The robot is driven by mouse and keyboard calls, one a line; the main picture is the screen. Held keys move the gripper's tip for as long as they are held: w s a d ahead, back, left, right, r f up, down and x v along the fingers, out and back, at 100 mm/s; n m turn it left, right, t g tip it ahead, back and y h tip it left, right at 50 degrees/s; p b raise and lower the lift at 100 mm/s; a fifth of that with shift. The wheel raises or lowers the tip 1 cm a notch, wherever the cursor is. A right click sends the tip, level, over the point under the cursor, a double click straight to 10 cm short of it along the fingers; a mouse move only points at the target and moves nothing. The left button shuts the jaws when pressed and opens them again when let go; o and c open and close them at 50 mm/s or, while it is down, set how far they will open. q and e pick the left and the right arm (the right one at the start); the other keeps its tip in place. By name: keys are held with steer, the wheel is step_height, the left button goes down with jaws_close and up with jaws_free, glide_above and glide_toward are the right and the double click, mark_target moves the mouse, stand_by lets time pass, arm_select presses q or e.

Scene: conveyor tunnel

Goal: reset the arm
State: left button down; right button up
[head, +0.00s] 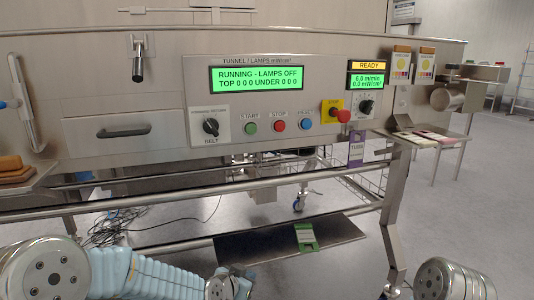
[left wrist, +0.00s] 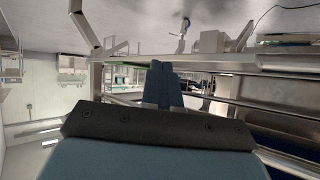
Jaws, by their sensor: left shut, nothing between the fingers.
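My left arm comes in along the bottom left of the head view, with a pale blue sleeve and silver joints. My left gripper (left wrist: 164,72) shows in the left wrist view as two blue fingers pressed together. It is shut and empty, and nothing touches its tips. In the head view I cannot make out its fingers. Of my right arm only a silver joint shows at the bottom right of the head view; its gripper is out of view.
The tunnel's control panel (head: 300,75) has green displays and reads lamps off. A red stop knob (head: 343,116) sticks out. A drawer handle (head: 124,132) is at left, above steel rails (head: 200,184). A low shelf (head: 345,230) holds a green-labelled item (head: 305,238). Cables (head: 120,228) lie on the floor.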

arm_select(q)
steer(key=s+a+f+n+g+y, duration=0.1)
steer(key=s+a+f+n+g, duration=0.15)
steer(key=s+f, duration=0.55)
steer(key=s+a+f+n+g, duration=0.25)
steer(key=s+f, duration=0.35)
steer(key=f, duration=0.5)
steer(key=s+f+n+g, duration=0.1)
steer(key=s+f+g, duration=0.1)
steer(key=s, duration=0.5)
steer(key=s+a+f+n+g, duration=0.1)
steer(key=s+f+n+g, duration=0.1)
steer(key=s+f, duration=0.3)
steer(key=s+p, duration=0.1)
steer(key=s, duration=0.1)
steer(key=shift+s+a+f+g, duration=0.25)
steer(key=shift+s+g, duration=0.05)
steer(key=shift+s, duration=0.1)
steer(key=shift+w, duration=0.1)
